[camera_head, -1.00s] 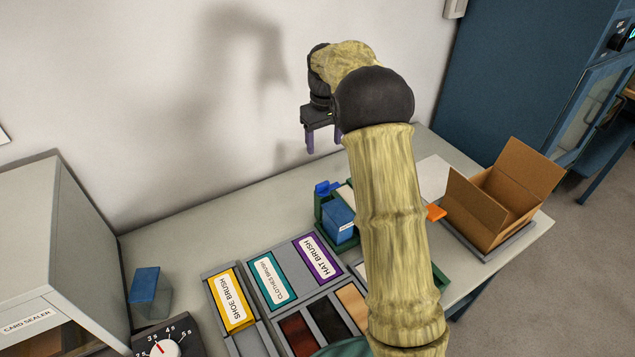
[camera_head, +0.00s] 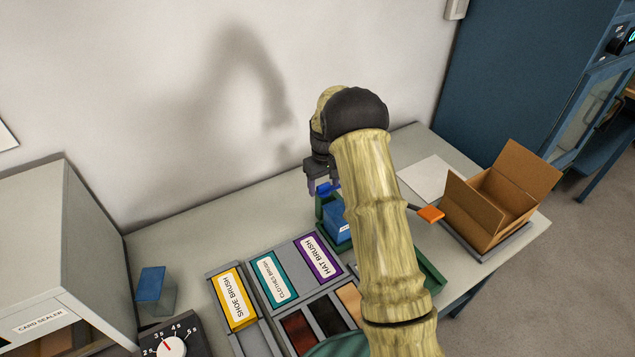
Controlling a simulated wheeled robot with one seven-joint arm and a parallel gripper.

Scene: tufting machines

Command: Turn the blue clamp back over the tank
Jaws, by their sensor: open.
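The blue clamp (camera_head: 325,191) shows as a small blue piece at the back of a green-framed machine on the bench, mostly covered by my gripper. A blue block with a white label (camera_head: 337,221), which may be the tank, sits in the green frame just in front of it. My gripper (camera_head: 322,187) points down with its fingers apart, at or just above the clamp in the picture. I cannot tell whether the fingers touch the clamp. My arm hides the right side of the green machine.
An orange-ended handle (camera_head: 430,214) sticks out right of my arm. An open cardboard box (camera_head: 490,206) stands at the bench's right end. Labelled brush trays (camera_head: 270,279) lie in front. A grey card sealer (camera_head: 50,250) and a blue-topped block (camera_head: 152,285) are at left.

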